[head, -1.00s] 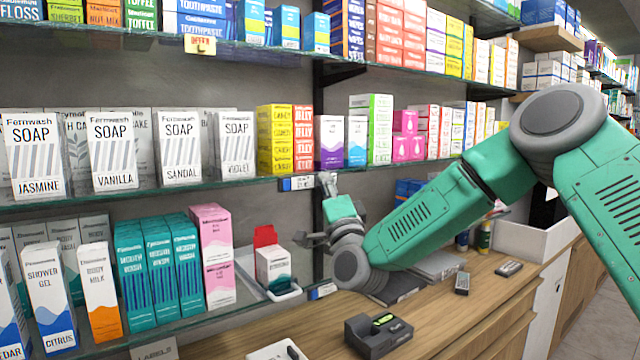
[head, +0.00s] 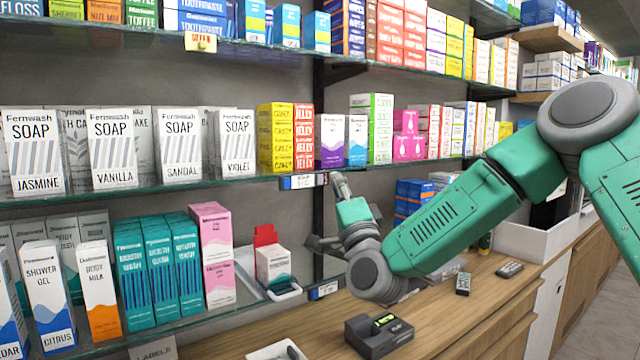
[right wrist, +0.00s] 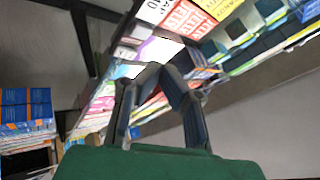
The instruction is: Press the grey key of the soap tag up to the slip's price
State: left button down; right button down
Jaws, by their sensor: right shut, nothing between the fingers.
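A shelf tag (head: 302,181), white with a blue left part and a small grey end at its right, sits on the front edge of the soap shelf. Its digits are too small to read. My right gripper (head: 338,181) is shut and empty, fingertips pointing up, just right of the tag's grey end with a small gap showing. In the right wrist view its fingers (right wrist: 153,72) meet in front of blurred shelf boxes; the tag does not show clearly there. White soap boxes (head: 235,142) stand on that shelf. I cannot make out a price slip. My left gripper is out of view.
A second tag (head: 323,290) is on the lower shelf edge. A dark device with a green display (head: 379,336) and a white tray (head: 278,351) are on the wooden counter (head: 450,318). A pink-topped box column (head: 213,255) stands on the lower shelf.

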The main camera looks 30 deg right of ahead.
jog(key=s, duration=0.3)
jog(key=shift+d, duration=0.1)
jog(key=shift+w, duration=0.1)
dwell(0.7)
jog(key=s+a+f+n+g+y+b, duration=0.1)
jog(key=a+f+n+g+y, duration=0.1)
jog(key=f, duration=0.9)
jog(key=s+a+f+n+g+y+b, duration=0.1)
jog(key=a+f+n+g, duration=0.3)
jog(key=f, duration=0.7)
jog(key=a+f+n+g+y+b, duration=0.2)
jog(key=a+f+n+y+b, duration=0.1)
jog(key=f, duration=0.8)
jog(key=shift+s+a+n+g+y, duration=0.3)
jog(key=shift+s+a+g+y, duration=0.1)
jog(key=shift+a, duration=0.05)
jog(key=s+a+f+n+g+b, duration=0.15)
jog(key=s+f+g, duration=0.25)
jog(key=s+f, duration=0.6)
jog(key=s+a+f+n+g+b, duration=0.1)
jog(key=s+f+n+g+b, duration=0.2)
jog(key=s+f, duration=0.7)
jog(key=s+d+f+n+g+h+b, duration=0.1)
jog(key=s+d+f+n+g, duration=0.2)
jog(key=s+f+g, duration=0.4)
jog(key=s+f, duration=0.5)
jog(key=s, duration=0.2)
jog(key=shift+s+f+n+g+h+b, duration=0.25)
jog(key=shift+f+n+g+h+b, duration=0.05)
jog(key=shift+f+n+g+b, duration=0.1)
